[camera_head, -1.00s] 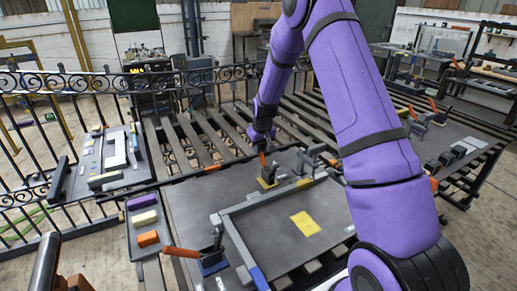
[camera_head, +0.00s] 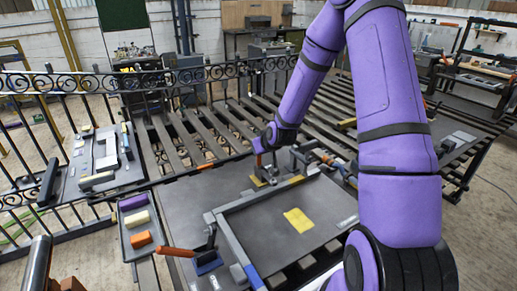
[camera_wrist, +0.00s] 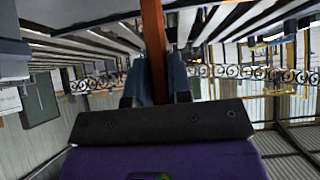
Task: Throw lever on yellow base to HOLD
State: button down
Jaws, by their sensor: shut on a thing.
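The lever's yellow base (camera_head: 259,182) sits on the dark table panel, beyond the grey frame. My gripper (camera_head: 263,155) is at the lever just above this base. In the wrist view, my gripper (camera_wrist: 158,85) is shut on the orange-brown lever handle (camera_wrist: 153,35), which runs up between the two fingers. In the head view the handle is mostly hidden by my gripper, and the lever looks close to upright. Any HOLD marking is too small to read.
A second lever with an orange handle (camera_head: 176,252) stands on a blue base (camera_head: 207,262) at the front. A grey clamp-like fixture (camera_head: 305,160) stands just right of the yellow base. A tray (camera_head: 128,248) holds purple, cream and orange blocks. A yellow sheet (camera_head: 298,220) lies inside the frame.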

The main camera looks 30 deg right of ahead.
jog(key=shift+s, duration=0.1)
dwell(0.3)
jog(key=c, duration=1)
grip_release()
jog(key=shift+c, duration=0.2)
jog(key=v, duration=1)
jog(key=shift+s+r, duration=0.2)
jog(key=shift+s, duration=0.1)
